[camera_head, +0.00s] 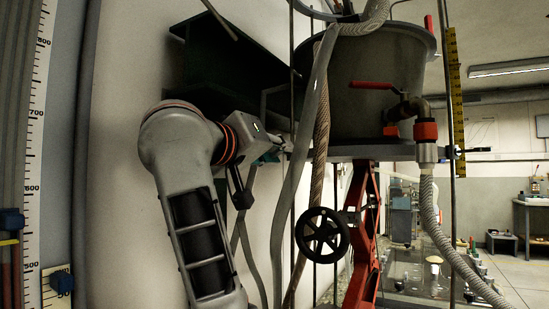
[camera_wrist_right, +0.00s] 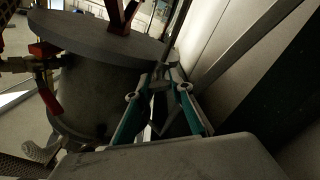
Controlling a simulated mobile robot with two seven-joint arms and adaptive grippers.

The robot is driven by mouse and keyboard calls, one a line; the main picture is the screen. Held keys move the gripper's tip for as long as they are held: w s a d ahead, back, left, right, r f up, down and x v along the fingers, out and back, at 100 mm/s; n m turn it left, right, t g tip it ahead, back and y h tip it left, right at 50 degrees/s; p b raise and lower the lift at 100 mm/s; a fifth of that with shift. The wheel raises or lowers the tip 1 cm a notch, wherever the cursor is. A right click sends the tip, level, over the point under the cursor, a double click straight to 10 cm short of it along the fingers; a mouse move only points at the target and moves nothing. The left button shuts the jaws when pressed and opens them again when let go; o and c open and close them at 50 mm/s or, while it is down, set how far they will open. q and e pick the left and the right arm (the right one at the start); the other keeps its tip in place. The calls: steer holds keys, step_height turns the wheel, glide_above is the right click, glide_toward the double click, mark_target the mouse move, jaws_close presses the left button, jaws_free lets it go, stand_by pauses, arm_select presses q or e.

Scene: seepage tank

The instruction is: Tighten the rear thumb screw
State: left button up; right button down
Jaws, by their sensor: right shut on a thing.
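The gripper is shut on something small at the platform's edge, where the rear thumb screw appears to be. The screw itself is hidden by the fingers and too dark to make out. My left gripper is not in view.
Hoses (camera_head: 320,110) hang close to the right of my gripper. A black handwheel (camera_head: 322,235) and red stand (camera_head: 363,240) are below the tank. A red-handled valve (camera_head: 400,104) is on the tank's side. The wall (camera_head: 120,70) is close behind my arm.

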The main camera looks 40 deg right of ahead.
steer(key=shift+f+m, duration=0.1)
steer(key=shift+m, duration=0.5)
steer(key=c, duration=1.8)
jaws_free()
steer(key=shift+o, duration=0.2)
steer(key=shift+a, duration=0.1)
steer(key=v, duration=0.7)
steer(key=shift+a, duration=0.2)
steer(key=shift+s, duration=0.1)
